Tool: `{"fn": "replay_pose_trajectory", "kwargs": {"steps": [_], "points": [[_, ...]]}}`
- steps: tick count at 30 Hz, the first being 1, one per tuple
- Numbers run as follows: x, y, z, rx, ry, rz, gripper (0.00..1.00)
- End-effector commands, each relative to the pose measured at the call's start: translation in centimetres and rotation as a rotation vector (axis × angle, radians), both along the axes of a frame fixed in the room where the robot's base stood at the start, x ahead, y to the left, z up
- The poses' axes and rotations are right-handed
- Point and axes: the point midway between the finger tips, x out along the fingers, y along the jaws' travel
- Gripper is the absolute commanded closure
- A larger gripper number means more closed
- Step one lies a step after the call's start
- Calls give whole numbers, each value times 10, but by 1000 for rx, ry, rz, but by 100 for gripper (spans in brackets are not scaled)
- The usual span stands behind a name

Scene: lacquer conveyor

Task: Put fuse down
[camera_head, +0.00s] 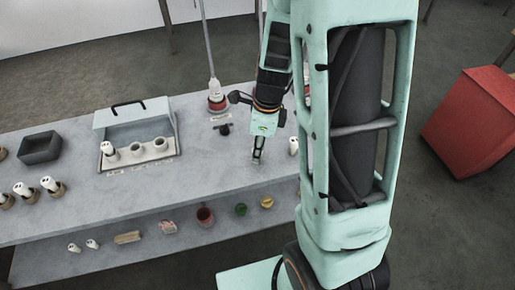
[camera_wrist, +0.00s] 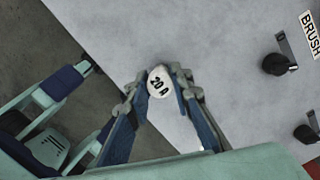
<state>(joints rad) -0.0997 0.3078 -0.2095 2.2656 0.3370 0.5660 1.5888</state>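A white fuse marked "20 A" (camera_wrist: 160,83) sits between the two fingertips of my gripper (camera_wrist: 158,95) in the wrist view, with a finger against each side. In the head view my gripper (camera_head: 258,155) points down over the right part of the grey table (camera_head: 225,165). The fuse is hard to make out there, and I cannot tell whether it touches the table. A white piece (camera_head: 293,145) stands right of my gripper, partly beside my arm. A grey fuse box (camera_head: 165,135) with a raised lid has one white fuse (camera_head: 108,149) in its left socket and two sockets without fuses.
A black tray (camera_head: 40,148) and several fuses in round holders (camera_head: 48,185) are at the left. A red-based post (camera_head: 216,98) stands at the back edge. A lower shelf (camera_head: 150,262) holds small items. A "BRUSH" label (camera_wrist: 311,35) is beside black knobs (camera_wrist: 276,63).

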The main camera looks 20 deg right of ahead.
Motion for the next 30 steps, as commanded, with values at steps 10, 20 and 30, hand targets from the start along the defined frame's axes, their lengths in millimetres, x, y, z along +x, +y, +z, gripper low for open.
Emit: {"fn": "replay_pose_trajectory", "kwargs": {"steps": [10, 20, 30], "points": [[0, 0, 0, 0, 1, 0, 62], [0, -2, 29, 0, -5, 2, 62], [-3, -10, 99, 0, -5, 1, 62]]}}
